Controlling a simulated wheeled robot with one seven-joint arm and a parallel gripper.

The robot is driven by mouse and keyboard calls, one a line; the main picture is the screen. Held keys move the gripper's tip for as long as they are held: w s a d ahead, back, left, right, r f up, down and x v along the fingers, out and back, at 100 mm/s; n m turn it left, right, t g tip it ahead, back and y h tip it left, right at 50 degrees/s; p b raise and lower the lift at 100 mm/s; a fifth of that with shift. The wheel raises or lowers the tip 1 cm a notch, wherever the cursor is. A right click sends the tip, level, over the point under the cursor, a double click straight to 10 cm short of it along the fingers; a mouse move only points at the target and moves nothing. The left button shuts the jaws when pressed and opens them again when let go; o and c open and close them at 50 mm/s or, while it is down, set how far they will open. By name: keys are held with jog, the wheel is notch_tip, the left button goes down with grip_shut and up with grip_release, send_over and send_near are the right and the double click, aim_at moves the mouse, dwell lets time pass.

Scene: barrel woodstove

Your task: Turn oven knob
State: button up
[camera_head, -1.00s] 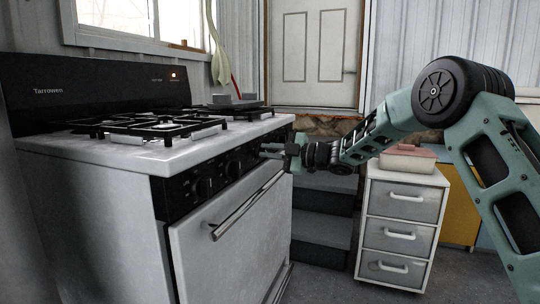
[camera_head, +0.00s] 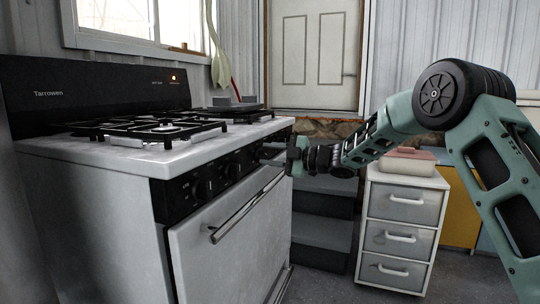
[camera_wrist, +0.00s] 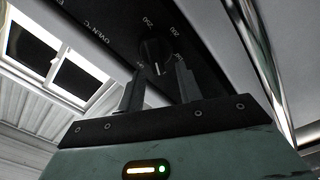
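The oven knob (camera_wrist: 155,50) is a round black dial with a white pointer line, on the black panel with "OVEN °C" and temperature numbers. In the wrist view my gripper (camera_wrist: 158,76) is open. Its two dark fingers stand apart, with tips near the left and right lower sides of the knob. I cannot tell whether they touch it. In the head view my gripper (camera_head: 269,155) is at the far right part of the stove's front panel, hiding much of that area. Other knobs (camera_head: 202,188) (camera_head: 233,169) sit further left.
The white stove (camera_head: 95,200) has black burner grates (camera_head: 155,128) on top. An oven door handle (camera_head: 245,208) runs below the knobs and also shows in the wrist view (camera_wrist: 262,75). A white drawer unit (camera_head: 402,225) stands to the right, with dark steps (camera_head: 320,240) between.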

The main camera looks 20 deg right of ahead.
jog(key=p+v, duration=0.2)
jog(key=v, duration=1.5)
jog(key=shift+p, duration=0.4)
jog(key=a+m+t+h, duration=0.2)
jog(key=a+m+h, duration=0.3)
jog(key=a, duration=0.5)
jog(key=s+a+f+m+g+h, duration=0.35)
jog(key=s+a+m, duration=0.25)
jog(key=s+a, duration=0.2)
jog(key=s+a+f+m+g+h, duration=0.1)
jog(key=s+f+m+g+h, duration=0.25)
jog(key=s, duration=1.35)
jog(key=s+a+f+m+g+h, duration=0.15)
jog(key=s+f+g, duration=0.35)
jog(key=s, duration=1.2)
notch_tip(320, 180, up, 30)
jog(key=p, duration=3)
jog(key=shift+d+n+g, duration=0.3)
jog(key=shift+d+n, duration=0.05)
jog(key=shift+n, duration=0.05)
